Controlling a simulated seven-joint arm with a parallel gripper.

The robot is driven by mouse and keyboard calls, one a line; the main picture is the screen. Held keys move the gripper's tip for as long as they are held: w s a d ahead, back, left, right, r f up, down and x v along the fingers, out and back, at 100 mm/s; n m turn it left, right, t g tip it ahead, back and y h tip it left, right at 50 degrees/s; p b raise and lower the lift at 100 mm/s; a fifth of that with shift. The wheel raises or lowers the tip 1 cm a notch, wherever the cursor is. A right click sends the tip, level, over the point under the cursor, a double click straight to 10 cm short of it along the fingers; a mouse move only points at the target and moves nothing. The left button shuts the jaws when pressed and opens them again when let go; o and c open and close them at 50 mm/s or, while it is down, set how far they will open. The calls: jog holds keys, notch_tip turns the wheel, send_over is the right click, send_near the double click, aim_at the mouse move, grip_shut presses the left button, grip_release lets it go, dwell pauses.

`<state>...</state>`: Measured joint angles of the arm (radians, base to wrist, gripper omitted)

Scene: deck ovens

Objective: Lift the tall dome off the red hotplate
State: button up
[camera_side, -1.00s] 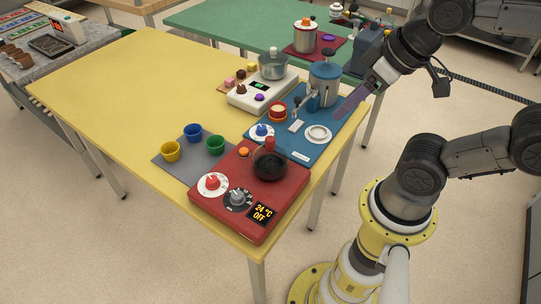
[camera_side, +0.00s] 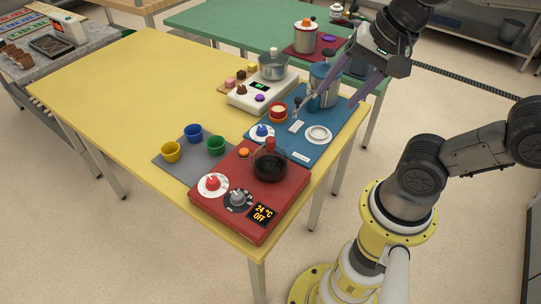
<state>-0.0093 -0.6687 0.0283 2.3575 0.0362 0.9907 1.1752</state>
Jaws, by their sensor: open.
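The red hotplate (camera_side: 225,219) sits at the near corner of the yellow table, with dials and a display reading 24 °C OFF. The tall dome (camera_side: 269,155) is clear with a red knob on top and stands upright over the dark round plate of the hotplate. My gripper (camera_side: 342,92) has long purple fingers spread apart. It is open, above the far right part of the blue station, up and to the right of the dome and apart from it. One finger partly overlaps the blue pot in the view.
A blue station (camera_side: 303,147) with a blue pot (camera_side: 324,86), a tap and a white ring stands just behind the hotplate. A grey mat (camera_side: 172,157) with yellow, blue and green cups lies left. A white scale (camera_side: 247,100) with a pot is farther back. The table's left side is clear.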

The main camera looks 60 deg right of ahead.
jog(key=w+a+r+m+g, duration=0.1)
jog(key=w+a+m+g, duration=0.1)
jog(key=w+m, duration=0.65)
jog(key=m+g, duration=0.2)
jog(key=m, duration=0.3)
send_near(271, 139)
jog(key=shift+y, duration=0.4)
notch_tip(271, 139, down, 4)
jog(key=shift+f, duration=0.1)
jog(key=shift+w+a+f, duration=0.1)
jog(key=shift+w+f, duration=0.05)
jog(key=shift+f, duration=0.9)
jog(key=shift+w+a+f, duration=0.1)
jog(key=shift+w+f, duration=0.05)
jog(key=shift+f, duration=0.85)
jog(key=shift+w+f, duration=0.2)
jog(key=shift+f, duration=0.85)
jog(key=shift+c, duration=0.2)
grip_shut()
